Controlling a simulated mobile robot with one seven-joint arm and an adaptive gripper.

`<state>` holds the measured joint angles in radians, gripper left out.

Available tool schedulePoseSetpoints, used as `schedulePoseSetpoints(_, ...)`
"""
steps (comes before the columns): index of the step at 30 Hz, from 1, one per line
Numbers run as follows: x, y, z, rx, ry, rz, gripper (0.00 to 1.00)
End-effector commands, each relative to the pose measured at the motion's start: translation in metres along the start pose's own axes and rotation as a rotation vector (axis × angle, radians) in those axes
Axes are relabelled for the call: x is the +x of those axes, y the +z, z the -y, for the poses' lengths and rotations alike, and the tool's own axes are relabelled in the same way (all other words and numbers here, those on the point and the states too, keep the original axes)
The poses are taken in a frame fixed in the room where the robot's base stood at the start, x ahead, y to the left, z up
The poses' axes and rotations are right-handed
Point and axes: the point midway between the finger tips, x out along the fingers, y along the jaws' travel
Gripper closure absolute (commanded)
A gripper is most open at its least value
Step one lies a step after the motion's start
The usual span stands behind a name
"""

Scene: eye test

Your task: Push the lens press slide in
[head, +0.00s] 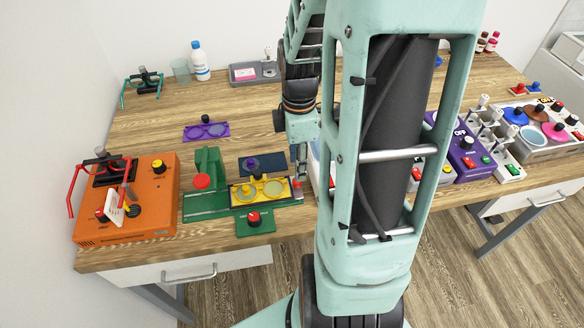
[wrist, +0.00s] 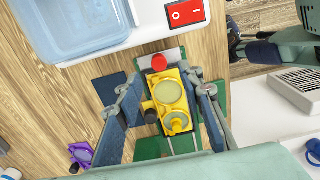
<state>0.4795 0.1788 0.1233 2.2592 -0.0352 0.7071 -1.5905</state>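The yellow slide (head: 235,196) with round lenses lies on a green base to the right of the green lens press (head: 208,160), which has a red knob on it. In the wrist view the slide (wrist: 184,88) lies lengthwise between my fingers, with a red knob (wrist: 159,62) at its outer end. My gripper (head: 302,168) is above that right end. In the wrist view my gripper (wrist: 166,90) is open, one finger each side of the slide; I cannot tell whether either touches it. The press is mostly hidden in the wrist view.
A dark blue pad (head: 277,160) lies behind the slide, and a green piece with a red knob (head: 254,217) in front. A white unit with a blue tray (wrist: 75,30) is close to the slide's outer end.

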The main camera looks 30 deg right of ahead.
Motion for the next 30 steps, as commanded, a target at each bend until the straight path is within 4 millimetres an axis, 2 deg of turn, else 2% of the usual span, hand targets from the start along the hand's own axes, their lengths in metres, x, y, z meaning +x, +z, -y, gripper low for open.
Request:
schedulePoseSetpoints(1, 0.012, -0.001, 0.002, 0.0, -0.006, -0.001, 0.65)
schedulePoseSetpoints(3, 0.025, -0.001, 0.001, 0.0, -0.005, -0.002, 0.65)
schedulePoseSetpoints(9, 0.051, 0.0, 0.0, 0.001, -0.001, -0.001, 0.65)
schedulePoseSetpoints(15, 0.061, 0.0, 0.0, 0.002, 0.001, -0.001, 0.65)
schedulePoseSetpoints(23, 0.062, 0.0, -0.001, 0.002, 0.002, -0.001, 0.65)
schedulePoseSetpoints(30, 0.062, 0.0, -0.001, 0.002, 0.002, -0.001, 0.9)
